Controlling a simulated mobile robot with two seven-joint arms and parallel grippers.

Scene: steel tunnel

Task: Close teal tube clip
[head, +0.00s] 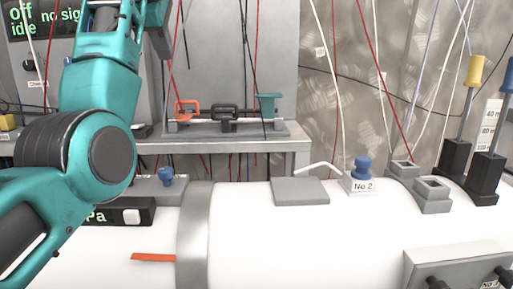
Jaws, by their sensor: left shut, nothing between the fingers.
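The teal tube clip (268,104) is at the right end of a row of clips on a grey stand on the back bench. Its wide top part stands up above the pale tube line; I cannot tell the exact angle of its lever. My left arm rises at the left of the view, and its wrist is at the top edge. The dark end of my left gripper (160,42) shows only partly there, shut and empty, left of the clips and apart from them. My right gripper is not in view.
An orange clip (187,111) and a black clip (225,117) sit left of the teal one. Thin red, white and black wires hang around the stand. A large white cylinder (330,235) with a blue knob (362,168) fills the foreground.

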